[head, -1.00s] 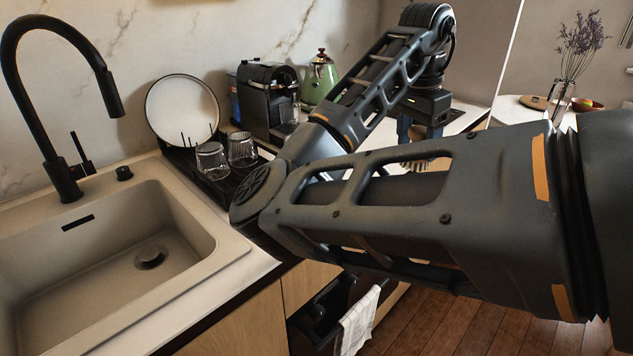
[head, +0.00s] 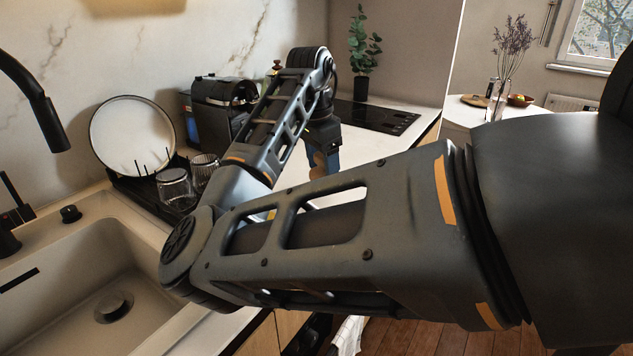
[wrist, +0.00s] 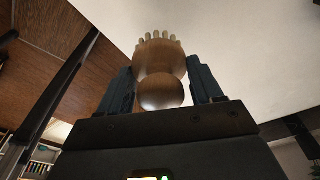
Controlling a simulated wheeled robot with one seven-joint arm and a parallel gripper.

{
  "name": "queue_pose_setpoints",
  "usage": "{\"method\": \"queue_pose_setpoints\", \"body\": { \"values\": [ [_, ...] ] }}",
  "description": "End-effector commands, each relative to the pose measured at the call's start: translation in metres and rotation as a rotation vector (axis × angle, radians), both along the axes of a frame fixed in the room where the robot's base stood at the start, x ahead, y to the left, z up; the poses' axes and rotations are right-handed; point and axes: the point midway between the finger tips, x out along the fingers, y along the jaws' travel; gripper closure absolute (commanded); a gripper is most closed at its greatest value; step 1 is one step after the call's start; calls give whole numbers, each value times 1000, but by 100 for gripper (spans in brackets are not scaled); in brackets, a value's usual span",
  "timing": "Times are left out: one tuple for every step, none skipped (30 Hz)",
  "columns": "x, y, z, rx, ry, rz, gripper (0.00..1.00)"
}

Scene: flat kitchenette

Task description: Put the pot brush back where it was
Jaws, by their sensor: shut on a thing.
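The pot brush (wrist: 159,75) has a round wooden knob and a wooden head with pale bristles. In the wrist view it sits between the two fingers of my gripper (wrist: 162,86), which is shut on it. In the head view my gripper (head: 324,160) hangs fingers down over the white counter (head: 345,198), between the sink side and the dark hob. Only a small tan bit of the brush shows there; my arm hides most of the area below. I cannot tell whether the brush touches the counter.
A black drying rack with a white plate (head: 132,136) and two glasses (head: 176,187) stands beside the sink (head: 60,290). A coffee machine (head: 222,105) is behind my arm. A potted plant (head: 363,55) stands by the hob (head: 375,117).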

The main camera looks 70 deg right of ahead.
Motion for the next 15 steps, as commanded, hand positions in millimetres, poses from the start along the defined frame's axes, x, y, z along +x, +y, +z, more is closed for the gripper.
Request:
{"method": "queue_pose_setpoints", "body": {
  "values": [
    [6,0,-3,2,0,2,68],
    [9,0,-5,1,0,1,68],
    [11,0,-7,2,0,2,68],
    [12,0,-7,1,0,1,68],
    [13,0,-8,1,1,0,68],
    [14,0,-10,0,0,0,68],
    [14,0,-11,0,1,-1,68],
    [14,0,-13,0,1,-1,68],
    [14,0,-17,1,2,0,68],
    [14,1,-21,2,1,0,68],
    [14,1,-25,2,1,0,68],
    [14,1,-31,1,2,1,68],
    [14,1,-36,3,2,2,68],
    [14,1,-40,2,3,2,68],
    [14,1,-44,1,2,2,68]
  ]
}}
